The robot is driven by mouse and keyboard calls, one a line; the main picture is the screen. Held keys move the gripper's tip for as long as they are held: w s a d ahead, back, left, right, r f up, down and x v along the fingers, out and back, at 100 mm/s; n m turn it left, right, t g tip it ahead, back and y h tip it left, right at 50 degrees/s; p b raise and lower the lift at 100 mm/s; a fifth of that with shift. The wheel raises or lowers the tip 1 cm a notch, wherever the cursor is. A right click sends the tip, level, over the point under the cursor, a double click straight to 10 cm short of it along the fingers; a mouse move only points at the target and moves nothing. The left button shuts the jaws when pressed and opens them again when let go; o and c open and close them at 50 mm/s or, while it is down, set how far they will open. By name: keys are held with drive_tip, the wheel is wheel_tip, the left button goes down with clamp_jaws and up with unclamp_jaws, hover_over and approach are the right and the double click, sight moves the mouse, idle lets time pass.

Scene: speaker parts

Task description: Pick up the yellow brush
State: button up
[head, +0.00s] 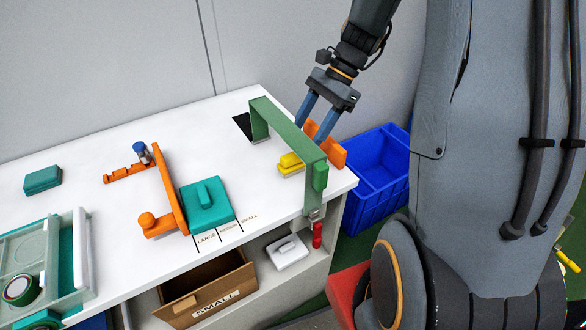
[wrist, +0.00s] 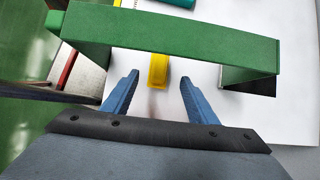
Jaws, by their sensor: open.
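The yellow brush (head: 290,164) lies on the white table under the green arch, near the table's right end. In the wrist view the yellow brush (wrist: 158,70) shows between my fingers, with its far part hidden behind the arch's green top bar. My gripper (head: 309,138) is open and empty, with blue fingers pointing down behind the arch. In the wrist view my gripper (wrist: 160,79) has its two fingertips apart on either side of the brush in the picture. I cannot tell the exact height gap between fingers and brush.
The green arch (head: 288,121) spans close beside the fingers. An orange part (head: 336,154) stands right of the brush. A blue crate (head: 362,208) stands beyond the table edge.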

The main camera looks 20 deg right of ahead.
sight(292, 158)
drive_tip(key=p+x, duration=0.1)
drive_tip(key=x, duration=0.6)
drive_tip(key=shift+s+a+f+p, duration=0.15)
drive_tip(key=shift+s+a+p, duration=0.05)
drive_tip(key=shift+a+p, duration=0.15)
drive_tip(key=c, duration=1.3)
drive_tip(key=shift+o, duration=0.2)
